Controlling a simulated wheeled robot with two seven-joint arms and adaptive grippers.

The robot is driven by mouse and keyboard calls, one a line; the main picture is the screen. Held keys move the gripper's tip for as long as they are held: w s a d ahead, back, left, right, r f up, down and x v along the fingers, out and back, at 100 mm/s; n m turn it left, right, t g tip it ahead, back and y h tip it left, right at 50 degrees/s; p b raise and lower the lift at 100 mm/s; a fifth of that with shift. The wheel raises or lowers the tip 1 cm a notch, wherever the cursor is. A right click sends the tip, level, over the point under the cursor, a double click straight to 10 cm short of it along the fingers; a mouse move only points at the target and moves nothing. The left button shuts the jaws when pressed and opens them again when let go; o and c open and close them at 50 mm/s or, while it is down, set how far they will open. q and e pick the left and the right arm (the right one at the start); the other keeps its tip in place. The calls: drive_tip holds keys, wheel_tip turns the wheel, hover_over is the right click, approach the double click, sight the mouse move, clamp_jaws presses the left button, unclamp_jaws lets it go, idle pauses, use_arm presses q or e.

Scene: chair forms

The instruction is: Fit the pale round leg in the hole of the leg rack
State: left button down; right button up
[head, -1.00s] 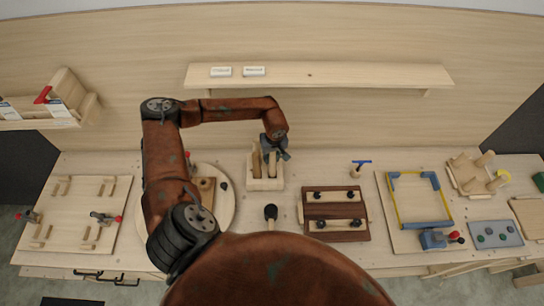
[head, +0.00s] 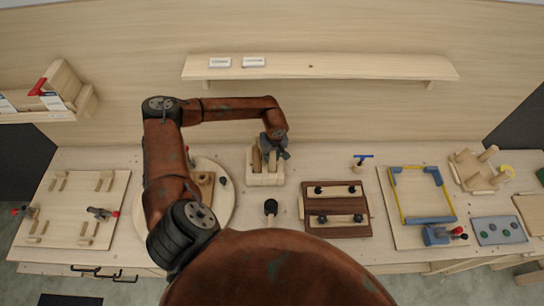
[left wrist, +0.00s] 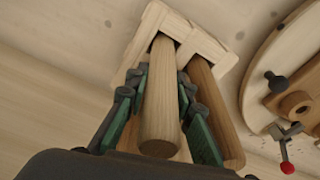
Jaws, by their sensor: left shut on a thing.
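The pale round leg (left wrist: 160,105) stands between the green-padded fingers of my left gripper (left wrist: 162,85) in the left wrist view. The gripper is shut on it. The leg's far end meets a dark opening of the leg rack (left wrist: 205,43); how deep it sits I cannot tell. A browner leg (left wrist: 213,115) stands beside it in the rack, and part of another piece shows behind. In the head view my left gripper (head: 275,149) is at the upper right of the pale leg rack (head: 265,180) and partly covers the legs. My right gripper is not in view.
A round board (head: 225,205) lies left of the rack, partly behind my arm. A black-headed mallet (head: 270,208) lies in front of it. A dark brown board with strips (head: 337,232) is to the right. A wall shelf (head: 320,70) hangs behind.

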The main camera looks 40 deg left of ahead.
use_arm(q)
drive_tip(key=shift+f+b, duration=0.25)
drive_tip(key=shift+b, duration=0.1)
idle(0.3)
drive_tip(key=c, duration=1.6)
unclamp_jaws()
drive_tip(key=shift+r, duration=0.1)
drive_tip(key=r, duration=0.4)
drive_tip(key=d+r, duration=0.1)
drive_tip(key=r, duration=0.2)
drive_tip(key=s+r, duration=0.1)
drive_tip(key=r, duration=0.3)
drive_tip(key=shift+d+r, duration=0.25)
drive_tip(key=shift+r, duration=0.1)
